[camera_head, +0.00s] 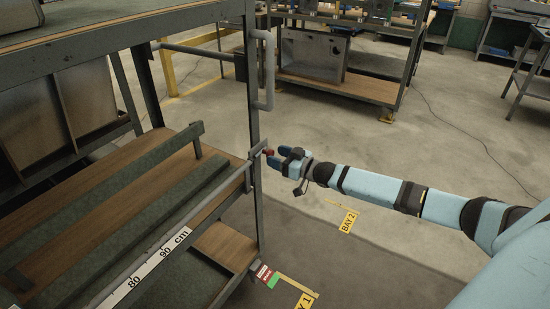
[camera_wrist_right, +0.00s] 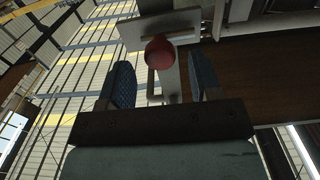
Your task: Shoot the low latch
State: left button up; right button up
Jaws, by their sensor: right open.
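The low latch (camera_head: 256,150) is a grey metal piece on the rack's front upright, with a red knob (camera_head: 269,152) at its end. My right gripper (camera_head: 276,157) is at the knob, its arm coming in from the right. In the wrist view the red knob (camera_wrist_right: 160,50) shows between and just beyond the two blue-padded fingers (camera_wrist_right: 163,80). The fingers are open, with a gap on both sides of the knob. A pale bracket (camera_wrist_right: 165,25) shows behind the knob. I cannot tell how far the bolt is slid. My left gripper is not in view.
The rack's upright (camera_head: 253,100) carries a grey vertical handle (camera_head: 268,70) above the latch. A ruler rail (camera_head: 150,265) runs along the shelf front. Red and green labels (camera_head: 268,275) are near the upright's foot. Floor around my right arm is clear.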

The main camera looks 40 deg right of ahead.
jog(key=shift+x, duration=0.75)
